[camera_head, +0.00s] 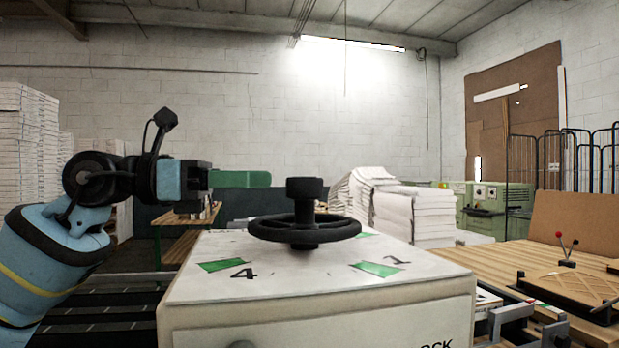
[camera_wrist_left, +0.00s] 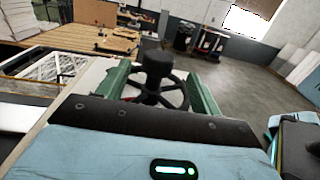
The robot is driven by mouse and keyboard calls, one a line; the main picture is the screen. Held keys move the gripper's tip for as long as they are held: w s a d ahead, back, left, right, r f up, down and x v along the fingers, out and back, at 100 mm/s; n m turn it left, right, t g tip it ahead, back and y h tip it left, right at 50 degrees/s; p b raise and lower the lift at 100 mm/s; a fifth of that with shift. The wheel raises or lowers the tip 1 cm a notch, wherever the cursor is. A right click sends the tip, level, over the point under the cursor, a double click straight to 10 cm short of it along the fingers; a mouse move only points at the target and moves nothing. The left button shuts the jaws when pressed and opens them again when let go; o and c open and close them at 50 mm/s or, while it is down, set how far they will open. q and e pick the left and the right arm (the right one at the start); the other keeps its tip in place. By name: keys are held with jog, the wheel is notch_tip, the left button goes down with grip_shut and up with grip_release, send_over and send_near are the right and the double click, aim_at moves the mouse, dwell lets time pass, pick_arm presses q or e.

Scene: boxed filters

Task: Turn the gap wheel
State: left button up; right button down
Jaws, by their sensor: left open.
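The gap wheel (camera_head: 335,231) is a black spoked handwheel lying flat on top of a white machine box (camera_head: 210,268). A thick black knob (camera_head: 304,188) stands up at its middle. My left gripper (camera_head: 262,179) is just left of the knob in the head view, its green fingers level with the knob and above the rim. In the left wrist view the fingers (camera_wrist_left: 157,68) are open, and the knob and wheel (camera_wrist_left: 176,92) show in the gap between them. I see no grip on the wheel. My right gripper is in neither view.
Green patches (camera_head: 376,268) and printed numbers mark the box top around the wheel. Stacked white sheets (camera_head: 415,212) stand behind it. A wooden table (camera_head: 500,262) with clamps is at the right. A wooden bench (camera_head: 180,240) is behind my left arm. The air above the wheel is clear.

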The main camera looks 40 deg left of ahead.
aim_at(305, 178)
pick_arm(q)
jog(key=shift+w+d+r, duration=0.15)
jog(key=shift+w+d, duration=0.05)
jog(key=shift+d, duration=0.15)
jog(key=p+x, duration=0.2)
jog(key=x, duration=0.4)
jog(key=shift+a, duration=0.1)
jog(key=shift+w+d, duration=0.3)
jog(key=shift+w, duration=0.15)
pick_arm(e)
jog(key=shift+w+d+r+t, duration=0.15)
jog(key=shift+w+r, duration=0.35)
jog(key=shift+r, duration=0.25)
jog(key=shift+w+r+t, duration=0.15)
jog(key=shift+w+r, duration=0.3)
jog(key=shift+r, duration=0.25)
